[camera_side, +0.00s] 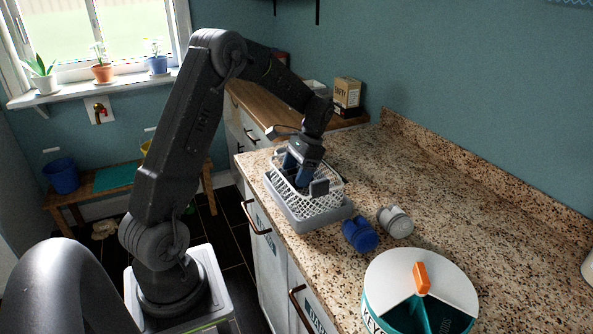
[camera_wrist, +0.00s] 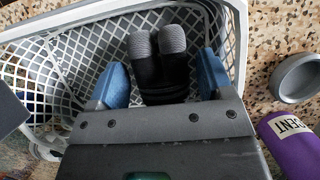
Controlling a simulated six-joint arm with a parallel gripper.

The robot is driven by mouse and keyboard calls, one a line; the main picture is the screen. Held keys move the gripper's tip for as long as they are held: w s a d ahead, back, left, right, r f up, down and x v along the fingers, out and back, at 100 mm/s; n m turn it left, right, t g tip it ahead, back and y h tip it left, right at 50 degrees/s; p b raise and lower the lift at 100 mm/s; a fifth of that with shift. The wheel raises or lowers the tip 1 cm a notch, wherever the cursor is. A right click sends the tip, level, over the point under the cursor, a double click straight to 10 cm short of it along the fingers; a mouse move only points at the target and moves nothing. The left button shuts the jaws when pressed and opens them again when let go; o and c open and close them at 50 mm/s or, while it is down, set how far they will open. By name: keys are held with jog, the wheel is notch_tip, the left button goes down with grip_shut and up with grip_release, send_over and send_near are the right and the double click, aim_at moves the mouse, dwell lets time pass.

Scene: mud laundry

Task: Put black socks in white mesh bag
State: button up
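The black socks (camera_wrist: 158,75), with grey toe ends, show between my gripper's two blue fingers in the wrist view. The white mesh container (camera_side: 320,204), a holder with open lattice walls and a solid rim, stands on the counter; it also shows in the wrist view (camera_wrist: 42,75). My gripper (camera_side: 297,172) points down into it, and in the wrist view my gripper (camera_wrist: 163,80) has its fingers apart on either side of the socks, with a narrow gap at each side. The socks' lower ends are hidden by my gripper. I cannot make out the socks in the side view.
A grey tray (camera_side: 290,217) lies under the mesh container. A round teal-and-white tub (camera_side: 412,285) with an orange handle is nearer. The granite counter (camera_side: 470,215) is clear behind them.

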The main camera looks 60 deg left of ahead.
jog(key=shift+o, duration=1)
jog(key=v, duration=1.2)
jog(key=shift+r, duration=0.4)
jog(key=s+d+r+t+y, duration=0.1)
jog(key=s+d+r+t, duration=0.2)
jog(key=s+d, duration=0.45)
jog(key=s+d+r+t, duration=0.4)
jog(key=d, duration=0.7)
jog(key=s+d+f+t+h, duration=0.1)
jog(key=s+d+f+t, duration=0.2)
jog(key=s+d, duration=0.2)
jog(key=s, duration=0.3)
jog(key=shift+d+f, duration=0.15)
jog(key=shift+f, duration=0.2)
